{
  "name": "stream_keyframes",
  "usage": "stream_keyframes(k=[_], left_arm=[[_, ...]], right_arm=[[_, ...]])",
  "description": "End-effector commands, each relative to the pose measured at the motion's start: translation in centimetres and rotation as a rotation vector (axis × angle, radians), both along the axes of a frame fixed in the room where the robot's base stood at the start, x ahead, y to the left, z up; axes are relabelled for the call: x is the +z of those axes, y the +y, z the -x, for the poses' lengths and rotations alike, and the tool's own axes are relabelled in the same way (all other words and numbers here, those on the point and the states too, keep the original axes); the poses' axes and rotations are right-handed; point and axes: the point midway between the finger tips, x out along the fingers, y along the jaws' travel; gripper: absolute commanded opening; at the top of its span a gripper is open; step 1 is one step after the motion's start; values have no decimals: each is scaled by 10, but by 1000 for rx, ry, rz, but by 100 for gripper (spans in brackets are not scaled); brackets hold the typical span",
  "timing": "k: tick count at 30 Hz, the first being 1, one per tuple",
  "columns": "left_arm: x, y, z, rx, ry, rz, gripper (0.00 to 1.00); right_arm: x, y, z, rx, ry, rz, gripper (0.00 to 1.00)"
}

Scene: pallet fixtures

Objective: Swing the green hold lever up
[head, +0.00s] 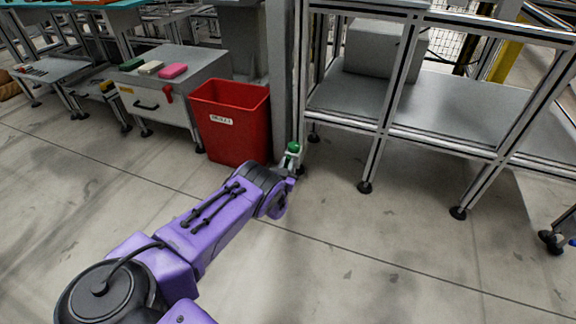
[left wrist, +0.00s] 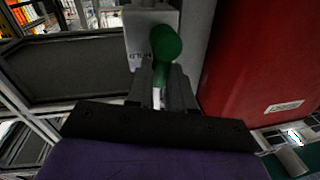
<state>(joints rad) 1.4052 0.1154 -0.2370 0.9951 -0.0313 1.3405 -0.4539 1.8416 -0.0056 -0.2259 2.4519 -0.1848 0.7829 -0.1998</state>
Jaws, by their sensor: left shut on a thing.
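The green hold lever (left wrist: 166,44) has a round green knob and a thin stem. It is mounted on a light grey box (left wrist: 137,40) lettered HOLD in the left wrist view. In the head view the lever's green knob (head: 294,147) shows beside the grey post, low down. My left gripper (left wrist: 161,92) is shut on the lever's stem, with a finger on each side of it. In the head view my left gripper (head: 291,166) is small and partly hidden by my purple arm. The lever's exact angle is hard to tell. My right gripper is not in view.
A red bin (head: 232,120) stands just left of the grey post (head: 281,75). A metal-framed rack (head: 440,110) stands to the right. A grey cabinet (head: 170,90) is further left. The floor in front is clear.

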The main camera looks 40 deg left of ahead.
Motion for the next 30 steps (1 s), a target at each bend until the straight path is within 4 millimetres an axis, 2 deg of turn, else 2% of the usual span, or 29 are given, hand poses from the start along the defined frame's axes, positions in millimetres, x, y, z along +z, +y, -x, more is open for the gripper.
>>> stream_keyframes(k=[12, 28, 29, 30], left_arm=[[1, 6, 1, 1, -41, 171, 0], [1, 6, 2, 2, -47, 194, 0], [1, 6, 2, 2, -47, 194, 25], [1, 6, 2, 2, -47, 194, 38]], right_arm=[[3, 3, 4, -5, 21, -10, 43], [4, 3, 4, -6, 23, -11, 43], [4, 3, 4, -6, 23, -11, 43], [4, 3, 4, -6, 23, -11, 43]])
